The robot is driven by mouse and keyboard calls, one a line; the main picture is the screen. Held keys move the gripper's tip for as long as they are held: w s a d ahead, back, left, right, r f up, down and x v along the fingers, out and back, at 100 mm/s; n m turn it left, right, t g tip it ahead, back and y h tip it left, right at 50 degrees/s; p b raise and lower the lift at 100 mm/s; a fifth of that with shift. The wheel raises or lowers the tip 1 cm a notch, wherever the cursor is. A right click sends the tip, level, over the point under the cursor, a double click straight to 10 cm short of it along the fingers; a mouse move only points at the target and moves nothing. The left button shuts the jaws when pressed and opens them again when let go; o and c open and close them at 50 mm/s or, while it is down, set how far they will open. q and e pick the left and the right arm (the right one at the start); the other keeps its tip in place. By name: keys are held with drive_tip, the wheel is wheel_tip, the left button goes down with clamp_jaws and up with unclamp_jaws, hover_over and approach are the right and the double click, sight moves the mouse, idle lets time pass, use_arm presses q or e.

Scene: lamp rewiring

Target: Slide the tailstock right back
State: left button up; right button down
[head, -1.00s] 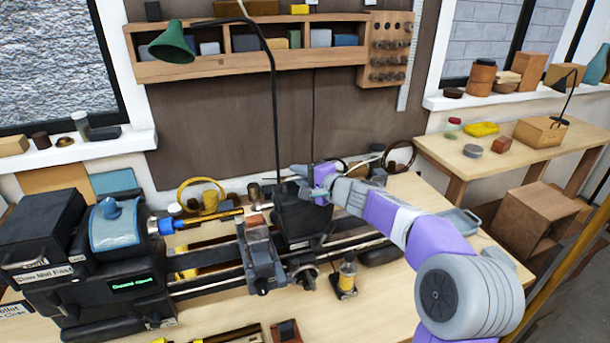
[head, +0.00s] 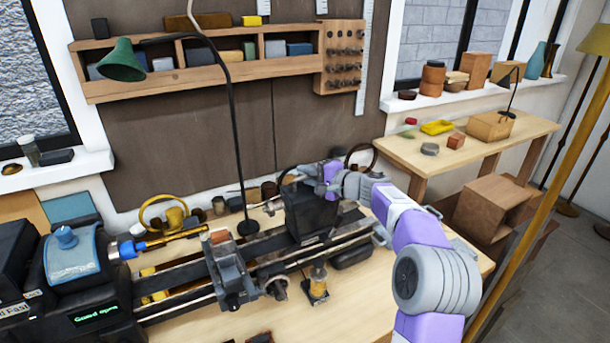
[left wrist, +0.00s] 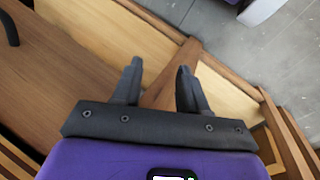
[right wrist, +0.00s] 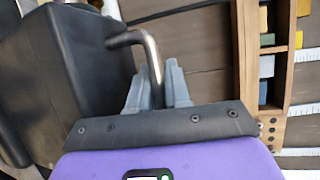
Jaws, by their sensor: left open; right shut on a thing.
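The tailstock (head: 312,212) is a black block on the right part of the lathe bed (head: 345,238) in the head view. It also fills the left of the right wrist view (right wrist: 75,75). A bent metal handle (right wrist: 152,55) comes out of it. My right gripper (right wrist: 160,80) is shut on this handle, its grey fingers on both sides. In the head view my right gripper (head: 312,178) is at the tailstock's top, partly hidden behind it. My left gripper (left wrist: 160,68) is open and empty in the left wrist view, away from the lathe. It is outside the head view.
The carriage (head: 230,270) stands on the bed left of the tailstock, with a clear gap between. The headstock (head: 75,255) holds a blue and gold piece (head: 165,241). A small amber bottle (head: 318,280) stands in front of the bed. A black lamp post (head: 238,150) rises behind.

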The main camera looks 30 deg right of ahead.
drive_tip(key=c, duration=1.2)
unclamp_jaws()
drive_tip(key=shift+d, duration=0.35)
drive_tip(key=shift+o, duration=0.2)
drive_tip(key=shift+a, duration=0.1)
drive_tip(key=v, duration=0.7)
drive_tip(key=shift+s+b, duration=0.35)
drive_tip(key=shift+b, duration=0.1)
